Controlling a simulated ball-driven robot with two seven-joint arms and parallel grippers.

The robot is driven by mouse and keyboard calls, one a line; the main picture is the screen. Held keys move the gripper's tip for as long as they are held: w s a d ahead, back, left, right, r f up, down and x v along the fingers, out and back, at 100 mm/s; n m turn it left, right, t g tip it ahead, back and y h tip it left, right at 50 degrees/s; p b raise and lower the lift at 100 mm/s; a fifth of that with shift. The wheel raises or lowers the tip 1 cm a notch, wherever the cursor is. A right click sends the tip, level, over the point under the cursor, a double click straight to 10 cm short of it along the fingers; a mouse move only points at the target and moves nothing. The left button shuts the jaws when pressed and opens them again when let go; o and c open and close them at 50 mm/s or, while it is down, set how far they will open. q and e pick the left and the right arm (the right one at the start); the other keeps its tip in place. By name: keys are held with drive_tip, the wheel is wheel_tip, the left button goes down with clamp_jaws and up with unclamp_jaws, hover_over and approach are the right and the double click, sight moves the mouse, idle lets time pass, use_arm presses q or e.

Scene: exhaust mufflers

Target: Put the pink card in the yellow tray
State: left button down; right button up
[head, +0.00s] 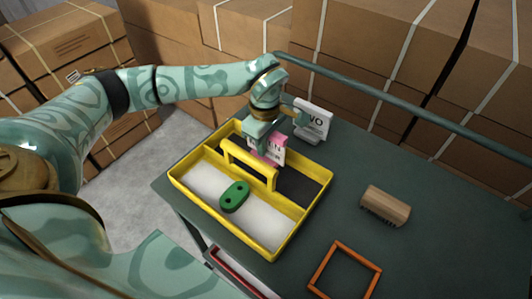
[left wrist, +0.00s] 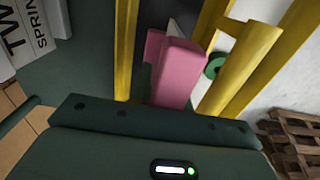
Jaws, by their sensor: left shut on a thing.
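The pink card (head: 274,150) has a white face with dark print and is upright in the head view. My left gripper (head: 263,140) is shut on it, above the dark far compartment of the yellow tray (head: 284,243). In the left wrist view, the pink card (left wrist: 177,75) shows as a pink block with a white part behind it, between yellow tray parts (left wrist: 125,45) on both sides. I cannot tell whether its lower edge touches the tray floor. My right gripper is not in view.
A green oval piece (head: 234,196) lies in the tray's white near compartment. The yellow handle (head: 249,166) rises along the middle. A white lettered card (head: 313,122) stands behind the tray. A wooden block (head: 385,205) and an orange frame (head: 345,272) are on the table at right.

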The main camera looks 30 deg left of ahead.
use_arm(q)
wheel_tip(320, 180, down, 4)
drive_tip(key=shift+r+b, duration=0.25)
drive_tip(key=shift+b, duration=0.15)
drive_tip(key=shift+r, duration=0.1)
drive_tip(key=c, duration=1.3)
unclamp_jaws()
wheel_tip(320, 180, up, 12)
drive_tip(key=p, duration=0.3)
